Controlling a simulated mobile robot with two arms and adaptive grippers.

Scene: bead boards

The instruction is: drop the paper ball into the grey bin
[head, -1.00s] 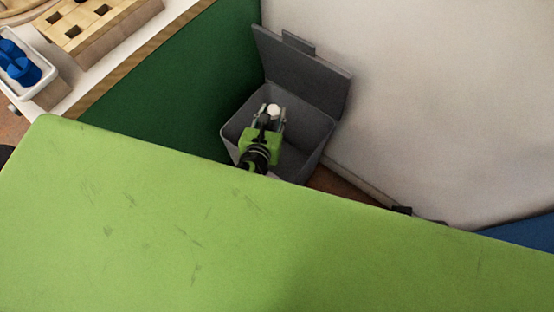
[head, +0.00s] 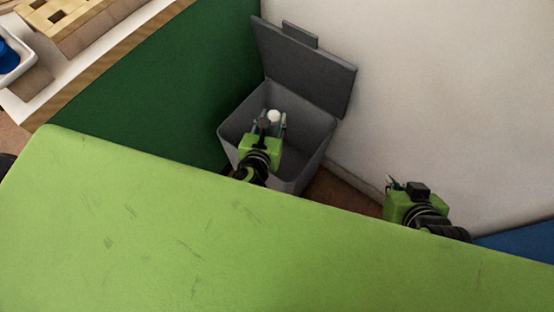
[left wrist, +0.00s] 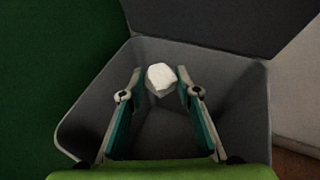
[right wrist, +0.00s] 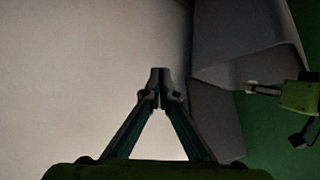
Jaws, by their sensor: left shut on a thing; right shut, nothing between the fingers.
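The white paper ball (head: 274,116) is between the fingertips of my left gripper (head: 272,124), over the opening of the grey bin (head: 306,160). The left wrist view shows the ball (left wrist: 161,76) at the tips of the left fingers (left wrist: 158,90), with the bin's inner walls (left wrist: 90,110) around them. The bin's lid (head: 305,65) stands open at the back. My right gripper (head: 392,183) is right of the bin, apart from it. The right wrist view shows its fingertips (right wrist: 160,75) together, with nothing between them.
A dark green panel (head: 170,90) stands left of the bin and a pale wall (head: 440,90) to its right. At the upper left, a white table with a wooden edge (head: 110,62) holds a wooden peg board (head: 75,22) and a white tray (head: 14,65) with a blue piece.

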